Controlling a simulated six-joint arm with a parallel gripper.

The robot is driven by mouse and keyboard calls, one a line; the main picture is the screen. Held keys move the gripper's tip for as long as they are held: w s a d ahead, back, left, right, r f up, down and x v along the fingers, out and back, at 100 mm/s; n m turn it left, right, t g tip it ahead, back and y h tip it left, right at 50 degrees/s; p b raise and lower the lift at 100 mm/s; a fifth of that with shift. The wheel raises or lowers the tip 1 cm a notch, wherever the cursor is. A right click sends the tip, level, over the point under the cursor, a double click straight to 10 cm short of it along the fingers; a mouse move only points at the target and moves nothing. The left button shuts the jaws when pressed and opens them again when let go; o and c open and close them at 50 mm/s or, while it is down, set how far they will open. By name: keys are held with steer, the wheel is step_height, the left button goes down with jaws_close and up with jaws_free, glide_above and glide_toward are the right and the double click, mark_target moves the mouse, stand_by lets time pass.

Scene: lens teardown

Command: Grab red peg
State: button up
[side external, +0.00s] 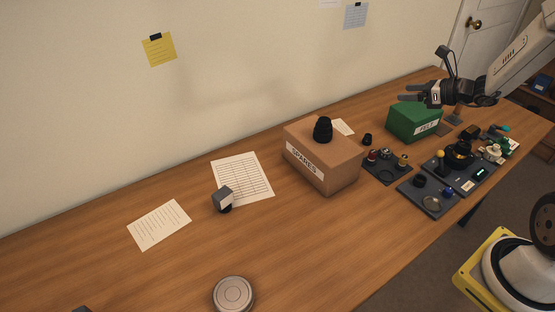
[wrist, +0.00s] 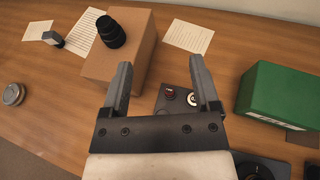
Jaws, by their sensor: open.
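A small dark red piece, likely the red peg (side external: 372,157), stands at the left end of a small dark tray (side external: 388,176) in the side view. In the wrist view the red peg (wrist: 169,93) shows between the finger lines, next to a pale round part. My gripper (side external: 402,92) is open and empty, high above the table near the green box, up and right of the peg. In the wrist view my gripper (wrist: 160,62) has its fingers wide apart, touching nothing. Its body hides part of the tray.
A brown box marked SPARES (side external: 320,165) with a black lens part (side external: 323,129) on top stands left of the tray. A green box (side external: 413,122) stands behind it. More dark trays (side external: 428,205) with small parts lie to the right.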

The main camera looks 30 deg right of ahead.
glide_toward(367, 157)
steer(key=shift+w+a+r, duration=0.2)
steer(key=shift+w+r, duration=0.2)
steer(key=shift+w, duration=0.15)
steer(key=shift+w+a+r, duration=0.25)
steer(key=shift+w+r, duration=0.15)
steer(key=shift+w, duration=0.15)
steer(key=shift+f+x, duration=0.15)
steer(key=shift+x, duration=1.8)
steer(key=shift+f+x, duration=0.1)
steer(key=shift+x, duration=1.85)
steer(key=shift+s, duration=0.15)
jaws_close()
